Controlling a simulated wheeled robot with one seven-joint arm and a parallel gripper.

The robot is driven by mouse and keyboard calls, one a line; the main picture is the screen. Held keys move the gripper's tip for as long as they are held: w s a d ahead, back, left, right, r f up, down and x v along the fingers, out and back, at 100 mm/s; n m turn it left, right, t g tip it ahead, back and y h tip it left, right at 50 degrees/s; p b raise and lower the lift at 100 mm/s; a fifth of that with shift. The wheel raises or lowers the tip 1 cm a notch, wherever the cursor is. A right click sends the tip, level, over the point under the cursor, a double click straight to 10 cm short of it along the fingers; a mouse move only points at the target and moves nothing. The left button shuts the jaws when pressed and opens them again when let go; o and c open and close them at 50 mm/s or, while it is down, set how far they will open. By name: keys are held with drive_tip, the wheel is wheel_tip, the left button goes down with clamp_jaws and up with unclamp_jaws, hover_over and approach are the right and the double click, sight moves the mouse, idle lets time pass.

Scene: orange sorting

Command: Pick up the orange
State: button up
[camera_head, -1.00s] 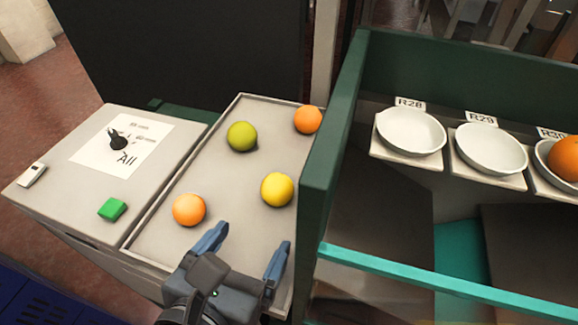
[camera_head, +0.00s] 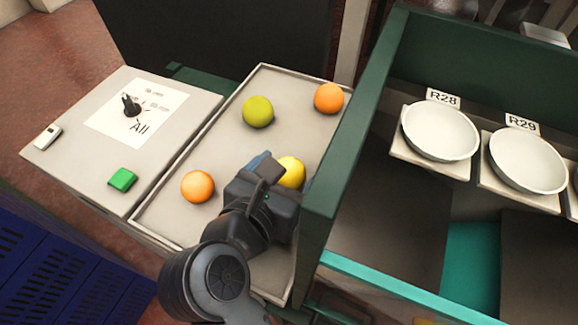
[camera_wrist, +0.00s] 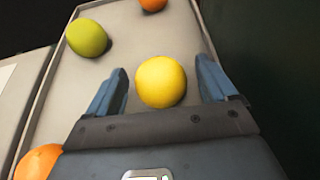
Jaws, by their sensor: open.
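Two oranges lie on the grey tray (camera_head: 228,135). The near orange (camera_head: 197,187) is left of my gripper, and the far orange (camera_head: 328,98) is at the tray's back right corner. In the wrist view the near orange (camera_wrist: 38,162) is at the lower left and the far one (camera_wrist: 153,4) is cut by the top edge. My gripper (camera_wrist: 160,88) is open, with a yellow fruit (camera_wrist: 161,82) between its two blue fingers, no clear contact seen. In the head view my gripper partly hides this yellow fruit (camera_head: 292,171).
A yellow-green fruit (camera_head: 258,112) lies farther back on the tray. A green shelf wall (camera_head: 345,120) rises close on the right, with white bowls (camera_head: 440,132) beyond it.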

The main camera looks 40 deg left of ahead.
drive_tip(key=shift+w+a+f, duration=0.1)
drive_tip(key=shift+w+f, duration=0.05)
drive_tip(key=shift+w, duration=0.2)
drive_tip(key=shift+c, duration=0.2)
drive_tip(key=c, duration=1)
